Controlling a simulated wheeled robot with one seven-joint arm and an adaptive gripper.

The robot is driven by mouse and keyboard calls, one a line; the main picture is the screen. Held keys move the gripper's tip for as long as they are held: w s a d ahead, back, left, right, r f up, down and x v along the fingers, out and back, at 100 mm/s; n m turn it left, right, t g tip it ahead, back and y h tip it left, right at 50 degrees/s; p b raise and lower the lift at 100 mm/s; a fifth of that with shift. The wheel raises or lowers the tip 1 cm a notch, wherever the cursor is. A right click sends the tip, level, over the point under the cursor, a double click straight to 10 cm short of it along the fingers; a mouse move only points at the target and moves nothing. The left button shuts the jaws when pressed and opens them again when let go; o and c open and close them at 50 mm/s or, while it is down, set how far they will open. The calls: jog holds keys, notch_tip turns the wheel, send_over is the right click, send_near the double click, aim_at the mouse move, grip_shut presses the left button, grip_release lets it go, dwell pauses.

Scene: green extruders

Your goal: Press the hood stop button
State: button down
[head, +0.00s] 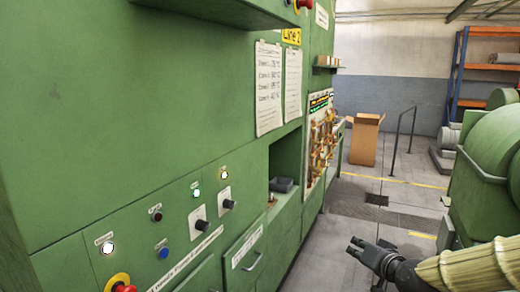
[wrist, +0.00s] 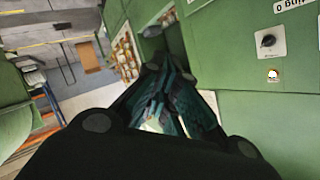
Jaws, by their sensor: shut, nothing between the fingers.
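A red mushroom button (head: 301,3) shows at the top edge of the head view, beside the green overhanging hood (head: 225,12). Another red button with a yellow collar (head: 121,285) is cut off at the bottom left, on the green machine's control panel. I cannot read which one is the hood stop. My gripper (head: 354,247) is at the lower right in the head view, shut and empty, pointing left and well away from both buttons. In the wrist view my gripper (wrist: 172,75) is dark, its fingers together in front of the green panels; no red button shows clearly there.
The panel carries black knobs (head: 200,225), a blue button (head: 163,253) and lit white and green lamps. A drawer (head: 246,252) and an open recess sit to their right. Green machinery (head: 490,160) stands at the right. The grey floor (head: 345,225) between is clear; a cardboard box (head: 363,143) stands behind.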

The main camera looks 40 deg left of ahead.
jog(key=a+r+n+t+y+p, duration=0.1)
jog(key=a+r+n+y+p, duration=0.2)
jog(key=r, duration=1.7)
jog(key=a+r+t+y, duration=0.15)
jog(key=a+r, duration=0.45)
jog(key=r, duration=1.4)
jog(key=s+r+n+y+p, duration=0.1)
jog(key=s+r, duration=0.3)
jog(key=r, duration=0.7)
jog(key=s+r+n+g+y+p, duration=0.1)
jog(key=s+r+y, duration=0.2)
jog(key=r, duration=0.9)
jog(key=s+r+n+y+p, duration=0.1)
jog(key=s+r+n+y, duration=0.1)
jog(key=s+r, duration=0.4)
notch_tip(320, 180, up, 6)
jog(key=shift+s+d+f, duration=0.15)
jog(key=shift+s+d, duration=0.05)
jog(key=shift+d, duration=0.1)
jog(key=shift+g, duration=0.25)
jog(key=s+a+p, duration=0.2)
jog(key=a, duration=0.6)
jog(key=shift+a, duration=0.3)
jog(key=shift+a, duration=0.1)
